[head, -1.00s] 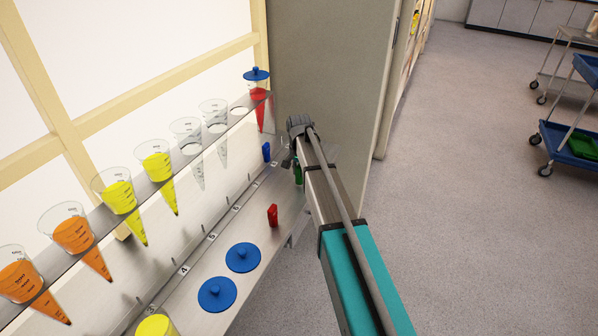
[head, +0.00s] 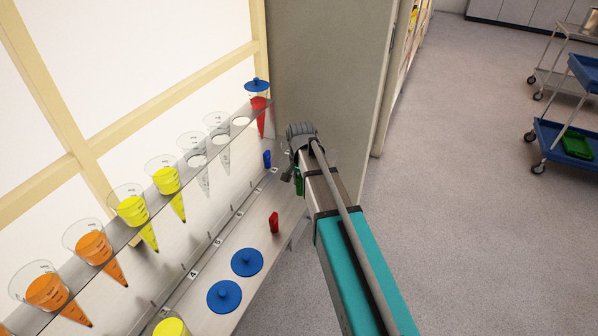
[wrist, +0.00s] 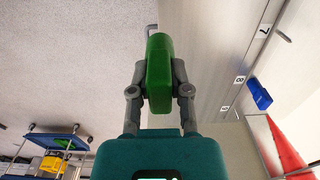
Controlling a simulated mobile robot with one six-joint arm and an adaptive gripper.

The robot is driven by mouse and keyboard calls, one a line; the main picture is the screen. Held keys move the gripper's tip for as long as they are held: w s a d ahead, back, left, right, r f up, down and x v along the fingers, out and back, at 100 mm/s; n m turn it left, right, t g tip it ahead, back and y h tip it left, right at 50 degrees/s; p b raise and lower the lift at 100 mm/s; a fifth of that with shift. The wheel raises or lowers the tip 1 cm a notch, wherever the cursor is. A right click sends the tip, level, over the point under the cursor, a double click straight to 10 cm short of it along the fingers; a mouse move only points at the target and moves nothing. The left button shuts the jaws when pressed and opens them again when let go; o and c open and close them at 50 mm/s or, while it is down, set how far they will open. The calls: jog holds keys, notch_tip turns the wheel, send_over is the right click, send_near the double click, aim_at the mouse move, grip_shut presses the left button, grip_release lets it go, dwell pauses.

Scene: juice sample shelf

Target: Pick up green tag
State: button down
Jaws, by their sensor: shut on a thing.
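The green tag (wrist: 159,72) is between the two fingers of my gripper (wrist: 158,80) in the wrist view, and the fingers are shut on it from both sides. In the head view a small part of the green tag (head: 299,181) shows beside my arm, by the right end of the lower shelf. My gripper (head: 292,168) is mostly hidden there by my own arm. I cannot tell from these views whether the tag touches the shelf.
The lower shelf (head: 215,262) bears a red tag (head: 273,223), a blue tag (head: 267,159) and two blue lids (head: 247,262). Above, a rack (head: 140,228) holds several cones with orange, yellow, clear and red contents. A grey wall panel (head: 330,70) stands behind my arm. Open floor lies right.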

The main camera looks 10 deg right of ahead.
jog(key=shift+s+a+r+p, duration=0.1)
jog(key=shift+s+r+p, duration=0.15)
jog(key=shift+s, duration=0.4)
jog(key=shift+s+a+r+p, duration=0.1)
jog(key=shift+s+r, duration=0.2)
jog(key=shift+s, duration=0.3)
jog(key=shift+s, duration=0.15)
